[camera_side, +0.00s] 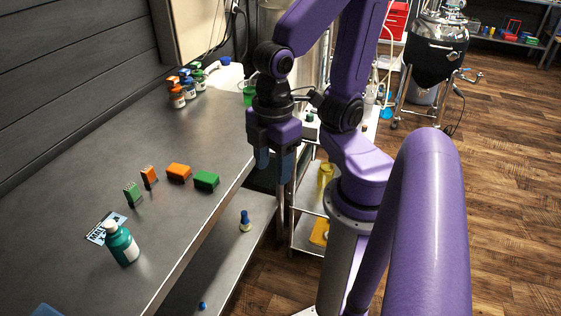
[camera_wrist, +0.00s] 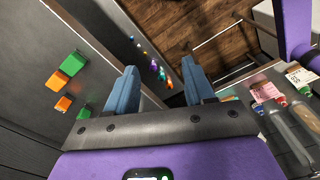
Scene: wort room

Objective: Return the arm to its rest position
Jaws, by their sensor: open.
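My gripper (camera_side: 273,166) hangs at the right edge of the steel table (camera_side: 150,128), pointing down, in the side view. Its two blue fingers are apart with nothing between them. In the wrist view my gripper (camera_wrist: 160,90) shows the same wide gap, with a lower shelf and the wooden floor beyond it. My purple arm is folded above its base beside the table. The far finger is partly covered by the near parts of the gripper in the side view.
Orange and green blocks (camera_side: 178,172) stand on the table, near a teal bottle (camera_side: 122,244) and a printed card (camera_side: 104,229). Several small bottles (camera_side: 188,88) stand at the back. A blue-topped item (camera_side: 245,221) is on the lower shelf. A cart (camera_side: 306,235) stands right of my gripper.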

